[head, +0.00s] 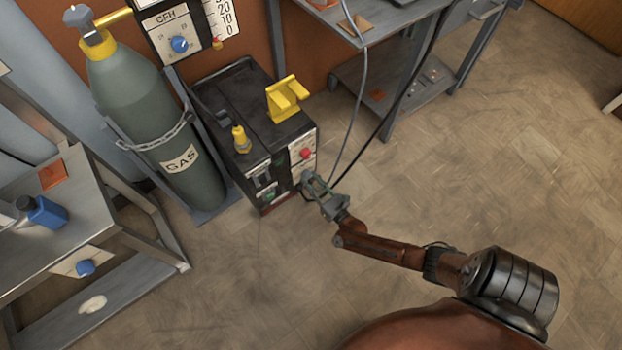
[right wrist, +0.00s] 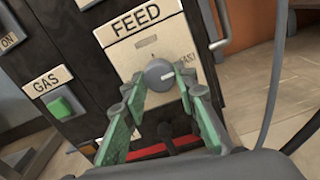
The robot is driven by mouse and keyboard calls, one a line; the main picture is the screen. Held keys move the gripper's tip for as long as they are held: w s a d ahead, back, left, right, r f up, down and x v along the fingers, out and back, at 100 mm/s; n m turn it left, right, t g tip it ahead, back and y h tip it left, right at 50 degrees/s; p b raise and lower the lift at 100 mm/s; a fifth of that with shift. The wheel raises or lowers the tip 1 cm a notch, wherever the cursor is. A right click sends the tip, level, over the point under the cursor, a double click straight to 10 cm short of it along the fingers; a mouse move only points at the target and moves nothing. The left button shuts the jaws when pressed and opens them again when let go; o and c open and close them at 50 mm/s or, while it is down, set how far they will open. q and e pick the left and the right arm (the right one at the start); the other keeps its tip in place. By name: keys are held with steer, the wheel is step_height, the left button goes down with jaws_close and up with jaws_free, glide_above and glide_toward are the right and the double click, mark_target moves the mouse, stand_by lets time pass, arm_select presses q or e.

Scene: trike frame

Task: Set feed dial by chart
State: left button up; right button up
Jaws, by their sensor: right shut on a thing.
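The feed dial (right wrist: 159,73) is a round grey knob on a cream plate under a FEED label (right wrist: 140,22) in the right wrist view. Its white pointer mark points right, toward partly hidden lettering at the plate's right side. My right gripper (right wrist: 163,84) is shut on the dial, one green-padded finger on each side. In the head view my right gripper (head: 314,186) is at the front of the dark machine (head: 262,150), and it hides most of the dial there. No chart can be made out for certain. My left gripper is not in view.
A grey gas cylinder (head: 150,120) stands left of the machine. A red knob (head: 305,153) is above the gripper, and a green GAS switch (right wrist: 60,107) is left of the plate. Cables (head: 362,110) hang close by on the right. The floor (head: 500,170) on the right is clear.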

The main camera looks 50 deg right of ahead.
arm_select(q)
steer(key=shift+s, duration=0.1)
arm_select(e)
steer(key=shift+s+f+m, duration=0.1)
steer(key=shift+m, duration=0.2)
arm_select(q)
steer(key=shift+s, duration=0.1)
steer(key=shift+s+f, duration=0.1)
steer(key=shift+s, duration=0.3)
arm_select(e)
steer(key=o, duration=1.1)
steer(key=shift+o, duration=0.2)
steer(key=shift+s, duration=0.45)
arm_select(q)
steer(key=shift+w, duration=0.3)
arm_select(e)
steer(key=v, duration=1.1)
steer(key=shift+a, duration=0.15)
